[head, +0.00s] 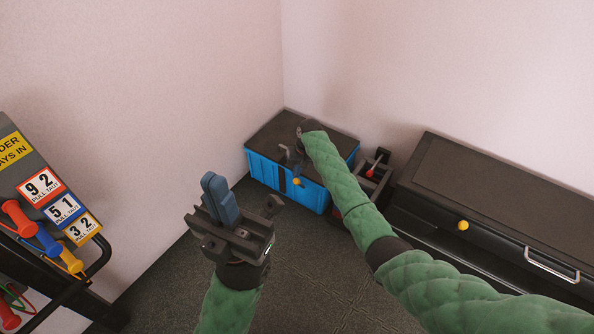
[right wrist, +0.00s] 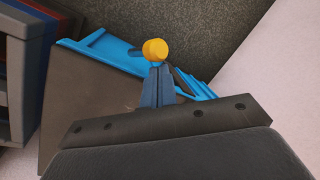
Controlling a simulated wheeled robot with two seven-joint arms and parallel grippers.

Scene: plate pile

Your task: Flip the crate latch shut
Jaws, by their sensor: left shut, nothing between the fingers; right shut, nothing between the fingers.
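The blue crate (head: 262,171) stands on the floor in the corner under a dark lid (head: 270,128). A yellow knob (head: 297,181), seemingly the end of its latch, shows at the crate's front. In the right wrist view the knob (right wrist: 155,49) appears right at the fingertips; I cannot tell whether they touch. My right gripper (head: 298,168) is shut and empty, reaching down over the crate's front edge. Its fingers (right wrist: 156,80) partly hide the latch, so its exact position is unclear. My left gripper (head: 214,182) is shut and empty, left of and apart from the crate.
A dark rack with a red lever (head: 374,166) stands right of the crate. Further right is a dark cabinet (head: 500,182) with a yellow knob (head: 462,225) and a metal handle (head: 551,265). A stand with numbered signs (head: 62,208) and coloured handles is at left. Walls close the corner.

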